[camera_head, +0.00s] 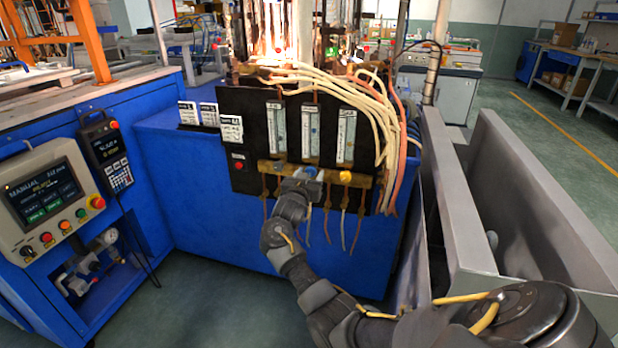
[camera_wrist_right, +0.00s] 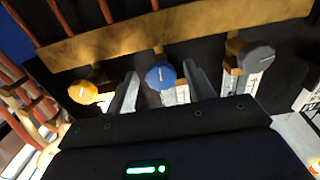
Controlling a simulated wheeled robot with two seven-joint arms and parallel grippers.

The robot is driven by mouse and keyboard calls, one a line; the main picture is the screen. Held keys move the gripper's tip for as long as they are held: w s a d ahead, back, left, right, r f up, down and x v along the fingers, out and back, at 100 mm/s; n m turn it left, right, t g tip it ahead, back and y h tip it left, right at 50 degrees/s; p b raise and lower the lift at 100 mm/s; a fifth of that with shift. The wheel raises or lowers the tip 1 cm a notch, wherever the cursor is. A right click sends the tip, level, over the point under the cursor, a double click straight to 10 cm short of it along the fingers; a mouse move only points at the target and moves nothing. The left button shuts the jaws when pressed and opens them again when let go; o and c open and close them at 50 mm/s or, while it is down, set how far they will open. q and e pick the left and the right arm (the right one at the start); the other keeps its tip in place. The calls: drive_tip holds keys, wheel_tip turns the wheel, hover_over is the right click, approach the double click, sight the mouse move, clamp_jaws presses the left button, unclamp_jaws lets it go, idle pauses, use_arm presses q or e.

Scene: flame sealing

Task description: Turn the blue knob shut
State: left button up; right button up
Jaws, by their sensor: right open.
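The blue knob (camera_head: 310,170) sits on the brass bar (camera_head: 362,181) of the black flowmeter panel (camera_head: 243,103), mostly hidden behind my right gripper (camera_head: 304,176) in the head view. In the right wrist view, the round blue knob (camera_wrist_right: 160,76) shows a light line across its face. My right gripper (camera_wrist_right: 160,70) is open, with one finger on each side of the blue knob. A small gap shows between the knob and the fingers; contact cannot be told. My left gripper is not in view.
A yellow knob (camera_wrist_right: 83,92) and a grey knob (camera_wrist_right: 257,58) flank the blue one on the same bar. Pale hoses (camera_head: 352,88) hang at the panel's right. Grey metal channels (camera_head: 495,200) stand right of the blue cabinet (camera_head: 190,165). A control box (camera_head: 42,195) is at the left.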

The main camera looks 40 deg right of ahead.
drive_tip(key=shift+c, duration=0.2)
drive_tip(key=c, duration=0.9)
